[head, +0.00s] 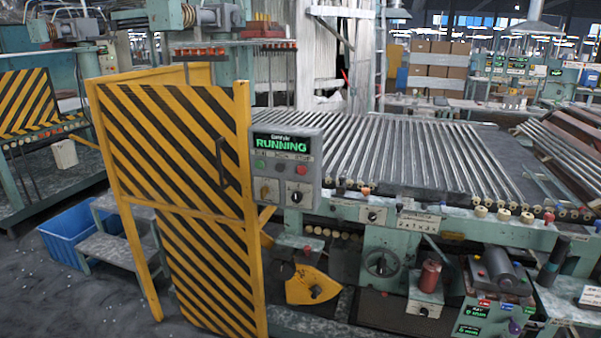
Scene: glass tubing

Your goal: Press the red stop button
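A grey control box (286,182) is mounted at the right edge of the yellow-and-black striped door. Its screen (281,145) glows green and reads "RUNNING". Below the screen is a row of small buttons: a green one (261,165) at left, a dark one in the middle, and a red button (303,170) at right. The labels above the buttons are too small to read surely. Two rotary knobs sit lower on the box. Neither of my grippers shows in the head view.
The striped door (170,150) with a dark handle (222,162) stands left of the box. A conveyor of glass tubes (400,150) runs to the right. A blue bin (68,238) and steps (120,246) are at left. Another red button (548,217) is on the machine's right front.

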